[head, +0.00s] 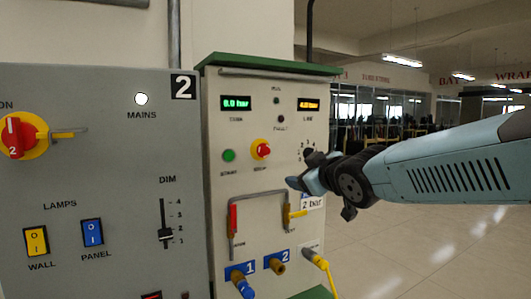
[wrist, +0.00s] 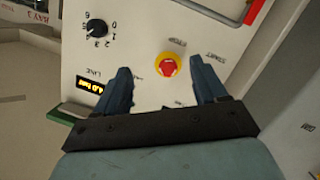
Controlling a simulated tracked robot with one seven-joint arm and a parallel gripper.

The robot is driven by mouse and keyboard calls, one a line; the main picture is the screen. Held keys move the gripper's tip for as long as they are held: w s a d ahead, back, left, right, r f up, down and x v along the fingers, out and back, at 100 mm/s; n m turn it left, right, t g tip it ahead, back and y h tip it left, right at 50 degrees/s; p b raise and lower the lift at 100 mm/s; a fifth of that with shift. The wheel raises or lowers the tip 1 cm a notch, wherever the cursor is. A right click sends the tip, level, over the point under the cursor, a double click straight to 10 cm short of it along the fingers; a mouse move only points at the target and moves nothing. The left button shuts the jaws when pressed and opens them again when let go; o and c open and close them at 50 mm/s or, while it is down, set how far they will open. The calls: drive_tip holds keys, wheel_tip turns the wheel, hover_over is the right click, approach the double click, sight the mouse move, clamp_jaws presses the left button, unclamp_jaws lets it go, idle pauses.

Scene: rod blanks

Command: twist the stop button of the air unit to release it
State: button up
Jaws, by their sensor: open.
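The stop button is a red mushroom knob on a yellow collar (head: 261,149) on the pale front panel of the air unit (head: 222,183). In the wrist view the stop button (wrist: 168,67) shows upside down, between and a little beyond the two fingers. My gripper (wrist: 161,75) is open and empty, with one finger on each side of the button in the picture. I see no contact with it. In the head view my gripper (head: 318,183) is in front of the unit's right side, to the right of the button.
A green start button (head: 228,156) sits left of the stop button. A selector dial (wrist: 96,27) and a lit line display (wrist: 91,86) are close to one finger. Below are a grey pipe with red and yellow handles (head: 290,213). A grey switch panel (head: 110,120) stands at left.

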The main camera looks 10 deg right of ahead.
sight(265, 151)
drive_tip(key=shift+w+a+r+n+t+y, duration=0.4)
drive_tip(key=shift+w+a, duration=0.6)
drive_tip(key=shift+w, duration=1.45)
drive_tip(key=shift+w+a+r+n+t+y, duration=0.2)
drive_tip(key=shift+w+a+r+n+y, duration=0.6)
drive_tip(key=shift+w, duration=1.65)
drive_tip(key=shift+w+a+r+n+t+y, duration=0.1)
drive_tip(key=shift+w+a+r+n+t, duration=0.25)
drive_tip(key=shift+w+a, duration=1.5)
drive_tip(key=shift+w+d, duration=0.6)
drive_tip(key=shift+d, duration=0.05)
drive_tip(key=c, duration=1.1)
drive_tip(key=shift+o, duration=0.2)
